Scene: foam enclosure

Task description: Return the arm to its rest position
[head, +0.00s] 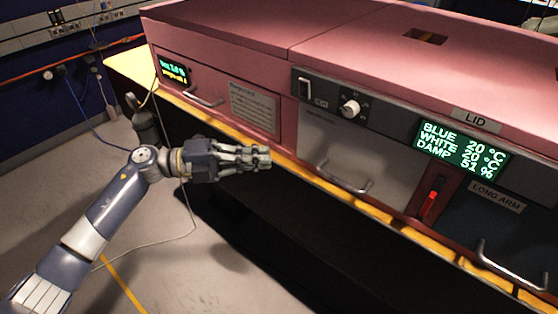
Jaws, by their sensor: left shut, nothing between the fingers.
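My left arm comes in from the lower left and reaches toward the pink enclosure (225,35). My left gripper (268,157) is shut and empty, its fingers pointing right. In the picture it lies over the yellow front edge of the bench, in front of the enclosure's lower panels; I cannot tell how far it is from them. My right gripper is not in view.
The enclosure front has metal handles (344,179), a round knob (350,107), a red lever (431,202) and a green-lettered display (462,147). A thin cable runs down to the floor behind my arm. Grey floor (200,285) is open at the lower left.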

